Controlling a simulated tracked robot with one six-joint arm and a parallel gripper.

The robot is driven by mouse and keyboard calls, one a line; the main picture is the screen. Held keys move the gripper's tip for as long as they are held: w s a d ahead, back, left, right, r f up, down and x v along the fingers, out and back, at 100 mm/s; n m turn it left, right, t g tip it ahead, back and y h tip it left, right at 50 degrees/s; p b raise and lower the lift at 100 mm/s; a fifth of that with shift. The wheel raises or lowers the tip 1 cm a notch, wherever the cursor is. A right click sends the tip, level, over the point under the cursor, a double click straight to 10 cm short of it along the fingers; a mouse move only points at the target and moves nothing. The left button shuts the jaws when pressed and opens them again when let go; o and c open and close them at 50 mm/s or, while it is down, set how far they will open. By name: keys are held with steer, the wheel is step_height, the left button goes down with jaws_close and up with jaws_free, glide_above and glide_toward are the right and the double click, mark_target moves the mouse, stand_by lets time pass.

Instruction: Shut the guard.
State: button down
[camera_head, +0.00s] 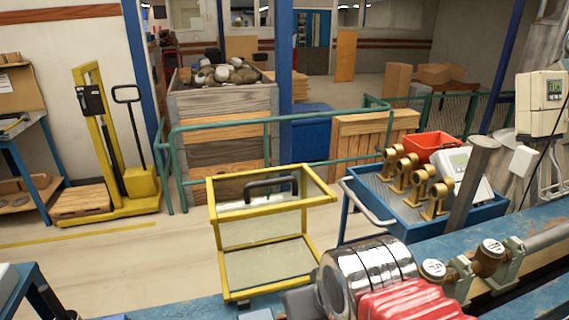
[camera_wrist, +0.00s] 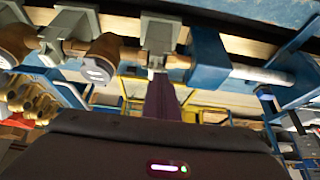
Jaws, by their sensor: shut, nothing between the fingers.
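The guard (camera_head: 264,262) is a yellow frame with clear panels and a black handle (camera_head: 270,185) near its top. It stands raised at the far side of the blue bench, in the middle of the head view. Parts of a yellow frame (camera_wrist: 205,112) also show behind my gripper in the wrist view. My gripper (camera_wrist: 163,95) is shut and empty in the wrist view, its dark narrow fingers pointing toward the bench's pipe line. It appears apart from the guard. I cannot make out its fingertips in the head view.
Brass meters with white dials (camera_head: 492,248) sit in line on the blue bench (camera_head: 535,225). A blue trolley (camera_head: 400,222) with brass parts and a red bin (camera_head: 432,146) stands behind it. Green railing (camera_head: 230,122) and a yellow pallet lifter (camera_head: 140,188) are farther back. Floor left of the guard is clear.

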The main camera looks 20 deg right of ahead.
step_height(320, 180, up, 25)
glide_above(280, 194)
steer(key=shift+f+g, duration=0.2)
steer(key=shift+g, duration=0.2)
steer(key=shift+f, duration=0.1)
steer(key=x, duration=1)
steer(key=shift+s+f, duration=0.1)
steer(key=shift+s, duration=1.95)
